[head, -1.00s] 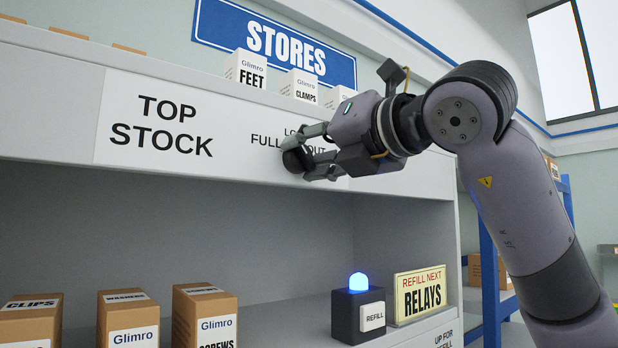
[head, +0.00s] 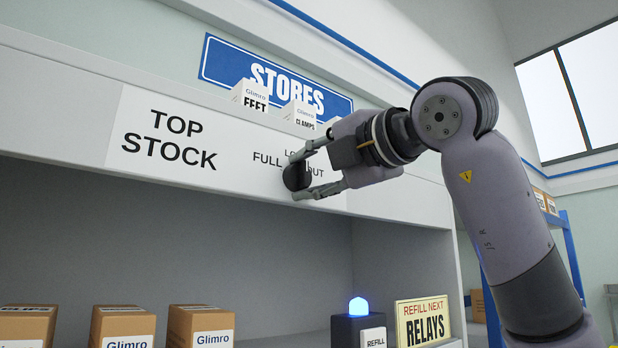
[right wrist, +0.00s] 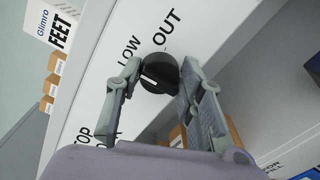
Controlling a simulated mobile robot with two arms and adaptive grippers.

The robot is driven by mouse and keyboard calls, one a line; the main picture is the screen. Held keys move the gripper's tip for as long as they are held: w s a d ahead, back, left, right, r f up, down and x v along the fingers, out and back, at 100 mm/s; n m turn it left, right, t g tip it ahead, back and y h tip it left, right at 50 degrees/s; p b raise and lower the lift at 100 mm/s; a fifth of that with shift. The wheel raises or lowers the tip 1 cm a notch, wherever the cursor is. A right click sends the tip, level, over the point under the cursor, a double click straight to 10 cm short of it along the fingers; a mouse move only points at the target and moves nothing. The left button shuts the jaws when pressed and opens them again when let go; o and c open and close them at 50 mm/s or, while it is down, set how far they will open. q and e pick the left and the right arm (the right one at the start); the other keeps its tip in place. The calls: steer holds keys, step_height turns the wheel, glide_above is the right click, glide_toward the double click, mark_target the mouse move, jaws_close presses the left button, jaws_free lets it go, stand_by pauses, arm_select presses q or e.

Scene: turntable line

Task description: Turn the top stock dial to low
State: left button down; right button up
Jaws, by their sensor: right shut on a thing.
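The top stock dial (head: 294,177) is a round black knob on the white label strip (head: 135,167) of the upper shelf front. The strip reads TOP STOCK, with FULL, LOW and OUT around the dial. My right gripper (head: 299,178) is shut on the dial, one finger on each side. In the right wrist view the dial (right wrist: 158,76) sits between the fingertips (right wrist: 161,69), with LOW and OUT beyond it. I cannot tell which word the dial's mark points to. In the head view the fingers partly cover LOW and OUT. My left gripper is not in view.
White FEET (head: 252,96) and CLAMPS (head: 299,117) boxes stand above the label strip. Below, several cartons (head: 123,325) stand in the bay, with a blue-lit refill box (head: 358,328) and a RELAYS sign (head: 423,321) to their right. The bay's upper part is empty.

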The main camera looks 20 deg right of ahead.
stand_by(0.4)
steer(key=o, duration=1.1)
steer(key=shift+o, duration=0.2)
steer(key=v, duration=1.2)
